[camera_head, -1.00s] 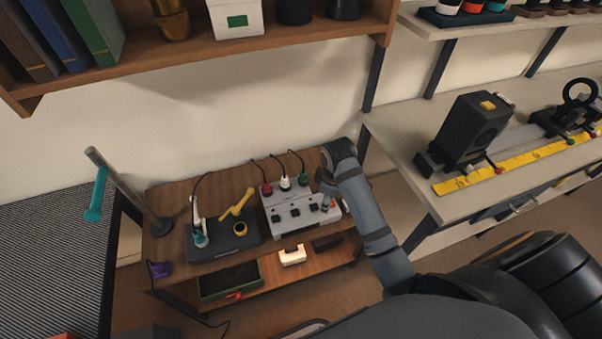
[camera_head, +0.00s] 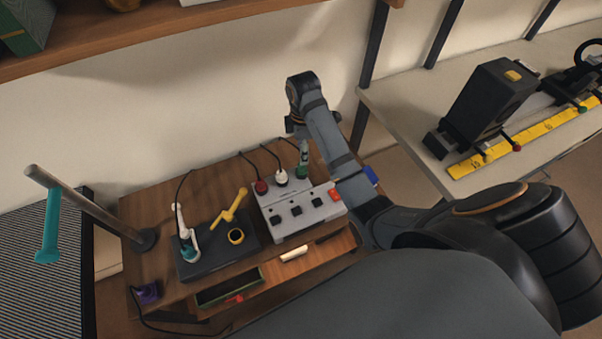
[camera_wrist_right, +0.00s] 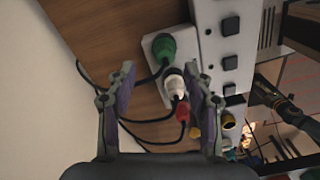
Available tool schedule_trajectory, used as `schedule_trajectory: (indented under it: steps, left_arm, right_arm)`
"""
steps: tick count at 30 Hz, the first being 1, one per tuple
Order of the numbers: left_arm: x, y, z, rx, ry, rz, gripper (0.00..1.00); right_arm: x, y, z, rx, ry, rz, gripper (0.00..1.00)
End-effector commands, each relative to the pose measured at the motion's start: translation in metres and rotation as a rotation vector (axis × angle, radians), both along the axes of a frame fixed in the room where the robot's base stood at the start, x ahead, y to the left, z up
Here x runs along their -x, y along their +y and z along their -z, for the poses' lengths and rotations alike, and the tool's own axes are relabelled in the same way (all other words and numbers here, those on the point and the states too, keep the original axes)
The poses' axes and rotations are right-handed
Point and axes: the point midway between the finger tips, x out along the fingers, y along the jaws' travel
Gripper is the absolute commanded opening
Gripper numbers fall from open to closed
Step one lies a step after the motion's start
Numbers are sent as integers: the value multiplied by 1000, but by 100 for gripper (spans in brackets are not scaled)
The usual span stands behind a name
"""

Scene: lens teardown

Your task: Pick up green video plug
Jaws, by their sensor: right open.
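The green video plug (camera_head: 301,172) stands at the back right of the grey switch box (camera_head: 288,212), in line with a white plug (camera_head: 282,179) and a red plug (camera_head: 261,187). My right gripper (camera_head: 301,145) is above the green plug, pointing down, and partly hides it. In the right wrist view the open fingers (camera_wrist_right: 160,64) are empty. The green plug (camera_wrist_right: 163,47) lies just beyond the fingertips, between their lines, with the white plug (camera_wrist_right: 174,84) and red plug (camera_wrist_right: 182,112) nearer. My left gripper is not in view.
Black cords run from the plugs toward the wall. A dark base with a yellow lever (camera_head: 232,205) stands left of the box. A metal post (camera_head: 92,206) with a teal handle is at the far left. A shelf (camera_head: 150,38) hangs above.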

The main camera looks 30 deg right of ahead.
Motion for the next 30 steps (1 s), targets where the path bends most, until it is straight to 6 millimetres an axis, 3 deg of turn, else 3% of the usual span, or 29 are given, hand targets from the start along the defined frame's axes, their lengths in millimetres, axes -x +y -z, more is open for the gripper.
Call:
schedule_trajectory:
  steps: [2, 5, 7, 13, 19, 30]
  left_arm:
    - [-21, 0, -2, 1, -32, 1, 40]
    - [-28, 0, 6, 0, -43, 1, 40]
    - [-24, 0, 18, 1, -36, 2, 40]
    - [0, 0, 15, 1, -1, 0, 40]
    - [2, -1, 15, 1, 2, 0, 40]
    - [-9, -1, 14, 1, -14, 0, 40]
  right_arm:
    - [0, 0, 0, 0, -1, 0, 52]
    - [1, 2, 10, -1, 0, 0, 52]
    - [2, 3, 22, -1, 0, 0, 52]
    - [4, 6, 47, 1, 1, 0, 52]
    - [4, 6, 49, 0, -1, 0, 52]
    - [4, 5, 49, 0, -1, 0, 3]
